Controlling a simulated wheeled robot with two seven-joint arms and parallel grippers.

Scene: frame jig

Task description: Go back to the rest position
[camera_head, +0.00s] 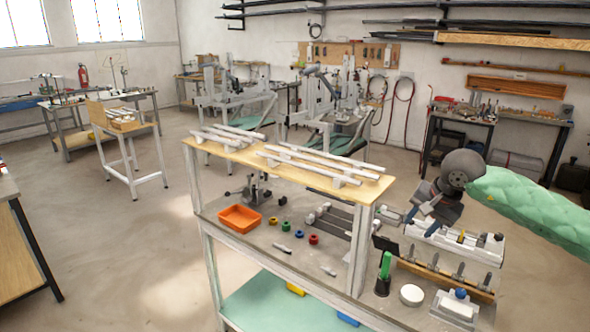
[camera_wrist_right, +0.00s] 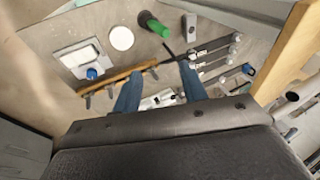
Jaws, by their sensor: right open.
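My right gripper (camera_head: 424,212) hangs over the right end of the workbench, its arm in a green sleeve coming in from the right. In the right wrist view its two blue fingers (camera_wrist_right: 160,92) stand apart with nothing between them. Below it are a white jig block (camera_head: 455,242) and a wooden strip with several dark clamps (camera_head: 445,276). The gripper appears to be above these and apart from them. My left gripper is not in view.
A wooden shelf (camera_head: 225,152) with white tubes stands over the bench. An orange tray (camera_head: 240,218), coloured rings, a green-handled tool (camera_head: 385,265), a white disc (camera_head: 411,295) and a white block with a blue knob (camera_head: 457,305) lie on the bench. Open floor (camera_head: 100,240) lies left.

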